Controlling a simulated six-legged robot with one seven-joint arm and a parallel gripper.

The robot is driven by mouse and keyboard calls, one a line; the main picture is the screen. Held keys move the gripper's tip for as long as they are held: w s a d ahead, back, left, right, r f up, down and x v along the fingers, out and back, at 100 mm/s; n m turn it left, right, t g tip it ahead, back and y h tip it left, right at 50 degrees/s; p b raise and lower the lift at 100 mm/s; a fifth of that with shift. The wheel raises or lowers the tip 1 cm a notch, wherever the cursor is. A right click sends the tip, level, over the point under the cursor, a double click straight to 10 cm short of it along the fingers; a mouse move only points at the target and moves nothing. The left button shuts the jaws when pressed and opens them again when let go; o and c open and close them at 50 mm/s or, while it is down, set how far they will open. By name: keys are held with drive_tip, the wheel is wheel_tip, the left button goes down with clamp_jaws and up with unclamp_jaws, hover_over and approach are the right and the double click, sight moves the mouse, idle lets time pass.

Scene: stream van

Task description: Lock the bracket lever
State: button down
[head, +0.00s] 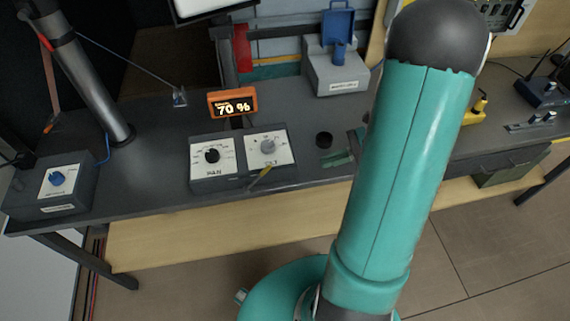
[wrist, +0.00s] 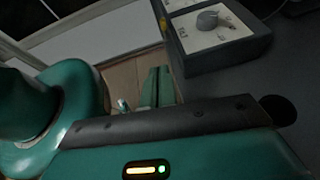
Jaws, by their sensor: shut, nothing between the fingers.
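A grey box (head: 335,75) at the back of the bench carries an upright blue lever (head: 339,54) with a raised blue cover (head: 338,20) behind it. Its label is too small to read, and I cannot tell whether this is the bracket lever. My gripper shows in the wrist view as two green fingers (wrist: 158,76) close together, shut and empty. The control box with a grey dial (wrist: 208,20) stands beyond them to the right. In the head view my arm hides most of the gripper and part of the bench; I see no contact with any lever.
Two dial boxes (head: 213,181) stand at the bench front, beneath an orange "70 %" display (head: 232,103). A blue-knob box (head: 60,205) stands left, near a metal mast (head: 95,85). A yellow device (head: 474,113) shows right of my arm.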

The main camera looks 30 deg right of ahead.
drive_tip(key=shift+s+d+f+m+t, duration=0.1)
drive_tip(key=shift+d+f+m+t, duration=0.4)
drive_tip(key=shift+d+m, duration=0.2)
approach(269, 170)
drive_tip(key=w+a+f, duration=0.2)
drive_tip(key=a+f, duration=0.1)
drive_tip(key=shift+w+a+f, duration=0.15)
drive_tip(key=shift+a+f, duration=0.1)
drive_tip(key=shift+f, duration=0.05)
drive_tip(key=shift+w+a+r, duration=0.25)
drive_tip(key=shift+w+a, duration=0.05)
drive_tip(key=shift+a, duration=0.15)
